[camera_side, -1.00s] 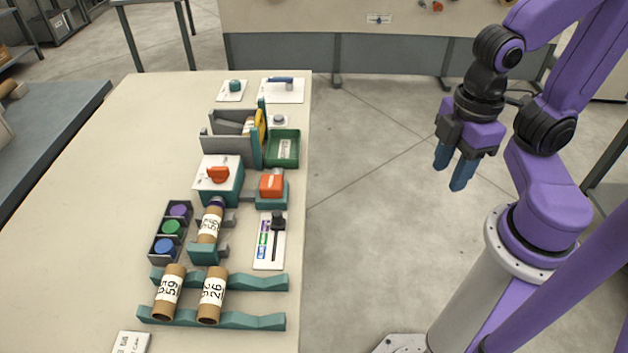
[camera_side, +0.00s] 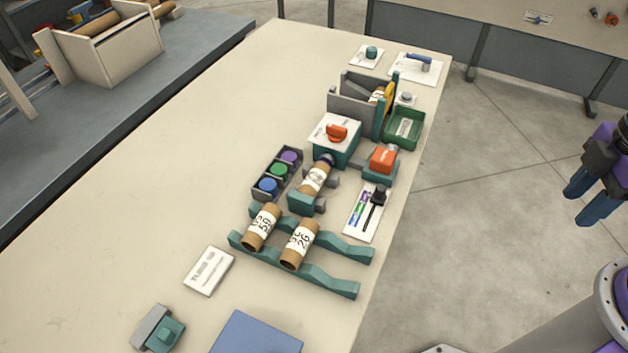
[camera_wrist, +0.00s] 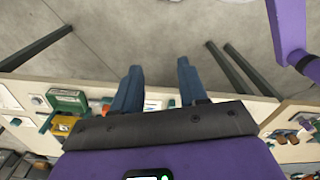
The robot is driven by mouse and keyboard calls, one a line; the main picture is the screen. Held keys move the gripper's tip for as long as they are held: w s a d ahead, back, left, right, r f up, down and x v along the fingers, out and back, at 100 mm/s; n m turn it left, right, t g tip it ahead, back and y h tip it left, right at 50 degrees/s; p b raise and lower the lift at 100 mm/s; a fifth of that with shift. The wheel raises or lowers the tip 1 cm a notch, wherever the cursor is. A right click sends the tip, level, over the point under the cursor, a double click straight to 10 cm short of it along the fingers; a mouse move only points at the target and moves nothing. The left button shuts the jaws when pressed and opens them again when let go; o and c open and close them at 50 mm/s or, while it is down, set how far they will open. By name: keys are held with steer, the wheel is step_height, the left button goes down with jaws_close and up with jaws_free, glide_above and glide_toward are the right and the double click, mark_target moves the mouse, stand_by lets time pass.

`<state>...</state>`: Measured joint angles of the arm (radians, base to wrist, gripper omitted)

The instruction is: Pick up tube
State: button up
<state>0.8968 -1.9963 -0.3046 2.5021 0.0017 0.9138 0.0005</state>
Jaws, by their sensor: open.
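Two brown cardboard tubes with white printed labels lie side by side on a teal rack (camera_side: 338,283) on the table. They are the left tube (camera_side: 261,228) and the right tube (camera_side: 299,244). A third labelled tube (camera_side: 315,180) sits in the winder, between the teal box with the red knob (camera_side: 336,134) and a teal block (camera_side: 302,203). My gripper (camera_side: 590,200) is open and empty, off the table at the right edge of the side view. Its two blue fingers (camera_wrist: 158,88) show apart in the wrist view, with nothing between them.
A tray of coloured caps (camera_side: 278,173), a slider panel (camera_side: 367,212), a red-topped block (camera_side: 383,158) and a green bin (camera_side: 404,128) stand near the tubes. A white card (camera_side: 209,270) and a blue panel (camera_side: 257,335) lie nearer. The table's left side is clear.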

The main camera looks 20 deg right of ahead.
steer(key=o, duration=0.6)
steer(key=shift+c, duration=0.2)
steer(key=w+a+f+m+t+h, duration=0.25)
steer(key=w+a+m, duration=0.95)
steer(key=a, duration=0.6)
steer(key=w+a+f+m+t+h, duration=0.25)
steer(key=w+a+m, duration=0.75)
steer(key=w+a, duration=0.7)
glide_toward(312, 180)
steer(key=shift+g, duration=0.3)
steer(key=x, duration=0.2)
steer(key=w+x, duration=0.1)
steer(key=x, duration=0.2)
steer(key=shift+r, duration=0.25)
steer(key=shift+s+x, duration=0.15)
steer(key=shift+x, duration=1.2)
steer(key=shift+s+x, duration=0.15)
steer(key=shift+x, duration=1.2)
